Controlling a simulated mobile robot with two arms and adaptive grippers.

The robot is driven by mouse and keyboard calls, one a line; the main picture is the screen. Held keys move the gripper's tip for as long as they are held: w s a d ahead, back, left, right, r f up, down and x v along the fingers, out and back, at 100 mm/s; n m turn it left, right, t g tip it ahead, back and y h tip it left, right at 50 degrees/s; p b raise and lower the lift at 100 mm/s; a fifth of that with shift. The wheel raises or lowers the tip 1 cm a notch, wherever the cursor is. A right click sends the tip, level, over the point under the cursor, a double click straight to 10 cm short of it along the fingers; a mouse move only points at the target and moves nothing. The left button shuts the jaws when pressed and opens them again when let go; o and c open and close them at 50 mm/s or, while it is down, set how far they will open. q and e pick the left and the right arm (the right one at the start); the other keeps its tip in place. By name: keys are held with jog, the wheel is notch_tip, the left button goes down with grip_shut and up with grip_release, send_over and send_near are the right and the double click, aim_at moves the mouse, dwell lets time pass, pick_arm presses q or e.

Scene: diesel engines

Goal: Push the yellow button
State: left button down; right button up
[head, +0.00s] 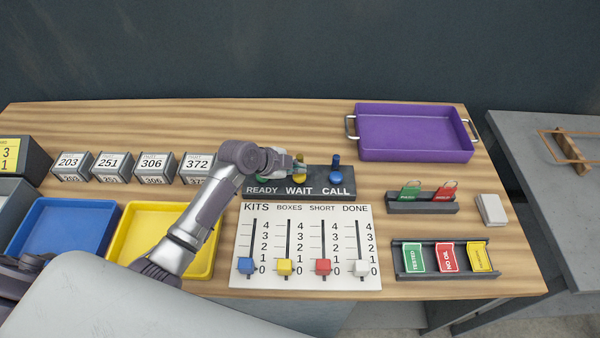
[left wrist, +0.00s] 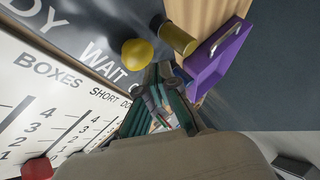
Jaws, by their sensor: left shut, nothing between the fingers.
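The yellow button (left wrist: 137,53) shows in the left wrist view as a round knob on the dark panel by the word WAIT. My right gripper is out of view.
A blue button (head: 336,177) sits right of my gripper, with a blue cylinder (head: 336,159) behind it. A white slider board (head: 305,284) lies in front of the panel (head: 318,190). A purple tray (head: 413,154) stands at the back right. Number blocks (head: 152,165) stand left.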

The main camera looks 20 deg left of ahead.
aim_at(297, 176)
pick_arm(q)
jog(key=shift+r, duration=0.1)
notch_tip(297, 176, up, 6)
jog(key=p, duration=0.5)
dwell(0.4)
